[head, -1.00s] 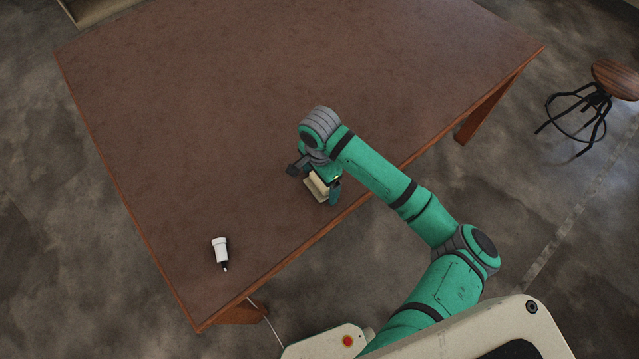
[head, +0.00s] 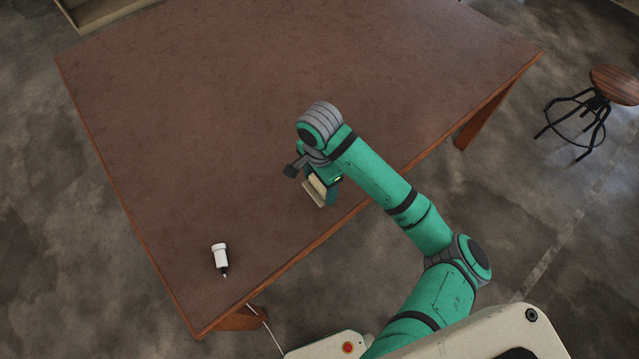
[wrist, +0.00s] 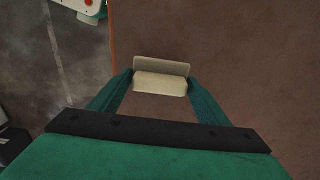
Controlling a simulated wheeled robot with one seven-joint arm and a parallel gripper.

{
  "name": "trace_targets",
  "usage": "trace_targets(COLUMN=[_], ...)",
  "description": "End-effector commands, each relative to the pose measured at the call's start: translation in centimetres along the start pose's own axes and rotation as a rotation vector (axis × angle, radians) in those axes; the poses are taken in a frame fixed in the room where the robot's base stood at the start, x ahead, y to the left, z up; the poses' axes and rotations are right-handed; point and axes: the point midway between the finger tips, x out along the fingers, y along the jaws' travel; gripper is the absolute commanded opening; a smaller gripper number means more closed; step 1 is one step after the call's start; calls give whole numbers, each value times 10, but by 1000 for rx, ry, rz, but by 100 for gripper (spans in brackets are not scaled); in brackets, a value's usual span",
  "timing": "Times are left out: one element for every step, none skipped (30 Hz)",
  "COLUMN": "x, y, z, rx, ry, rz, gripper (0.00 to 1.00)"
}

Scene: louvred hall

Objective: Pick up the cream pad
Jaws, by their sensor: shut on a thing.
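The cream pad (wrist: 160,84) is between the two green fingers of my gripper (wrist: 160,88) in the wrist view. It shows a lighter block face and a flat, darker cream part behind it. In the head view the pad (head: 316,191) is partly hidden by my gripper (head: 322,184) and wrist. My gripper is shut on the pad, over the brown table (head: 200,120) near its front edge. Whether the pad touches the tabletop is hard to tell.
A white bottle (head: 220,256) with a dark tip lies on the table at the lower left. A stool (head: 590,95) stands on the floor at the right. The rest of the tabletop is clear.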

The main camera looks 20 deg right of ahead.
Motion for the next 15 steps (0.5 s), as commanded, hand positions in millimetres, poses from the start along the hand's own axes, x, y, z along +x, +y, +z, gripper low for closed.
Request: trace_targets(x=[-8,-13,-19,-23,-27,-34,-38,-43,-48,-50,-52,-56,-59,-62,-65], y=[5,8,12,15,19,23,26,30,35,41,46,54,59,64,71], z=[3,4,7,8,10,12,15,17,21,24,28,33,36,40,44], rx=[-1,1,-1,0,-1,-1,-2,-1,-2,-1,-1,-2,-1,-1,0], ry=[1,3,3,4,5,6,7,7,6,6,5,5,5,5,5], rz=[-3,-3,-3,-3,-3,-3,-2,-2,-1,-2,-2,-1,-2,-2,-2], gripper=[47,47,47,47,47,47,47,47,47,47,47,47,47,47,47])
